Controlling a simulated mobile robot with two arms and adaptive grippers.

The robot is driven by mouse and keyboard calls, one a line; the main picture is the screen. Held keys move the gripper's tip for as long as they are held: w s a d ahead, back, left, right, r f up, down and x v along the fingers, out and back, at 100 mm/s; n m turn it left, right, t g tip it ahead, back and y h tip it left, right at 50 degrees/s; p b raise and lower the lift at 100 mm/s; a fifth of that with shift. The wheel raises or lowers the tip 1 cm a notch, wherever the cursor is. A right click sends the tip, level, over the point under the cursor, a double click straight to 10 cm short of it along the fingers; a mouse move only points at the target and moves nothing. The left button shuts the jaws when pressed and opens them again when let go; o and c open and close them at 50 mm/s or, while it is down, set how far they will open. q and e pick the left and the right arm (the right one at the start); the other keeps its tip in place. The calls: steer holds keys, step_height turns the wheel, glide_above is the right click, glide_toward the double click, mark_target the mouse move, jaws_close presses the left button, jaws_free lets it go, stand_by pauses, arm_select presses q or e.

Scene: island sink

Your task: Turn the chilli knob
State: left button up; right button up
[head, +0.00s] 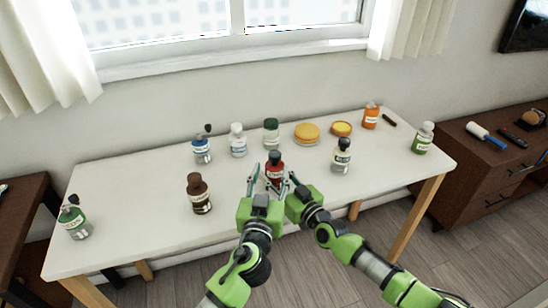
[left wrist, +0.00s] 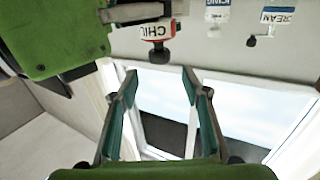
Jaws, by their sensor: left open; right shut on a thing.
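The chilli bottle (head: 275,172) is red with a black knob on top (head: 274,156). In the left wrist view the bottle (left wrist: 157,29) shows upside down, with part of a "CHIL" label and its black knob (left wrist: 159,53). My right gripper (head: 287,181) is shut on the bottle's body; its green housing and a finger also show in the left wrist view. My left gripper (head: 266,177) is open beside the bottle. In the left wrist view its two fingers (left wrist: 160,78) are spread with nothing between them, and the knob is just beyond their tips.
The white table (head: 140,205) holds other bottles: brown (head: 200,197), blue (head: 202,151), white (head: 237,141), dark green-capped (head: 271,133), black-capped (head: 341,157), orange (head: 371,117) and green ones at both ends. Two yellow round tubs (head: 307,133) stand at the back.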

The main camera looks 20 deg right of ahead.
mark_target(274, 158)
arm_select(q)
steer(key=shift+x, duration=3.4)
steer(key=shift+c, duration=0.4)
steer(key=c, duration=1.1)
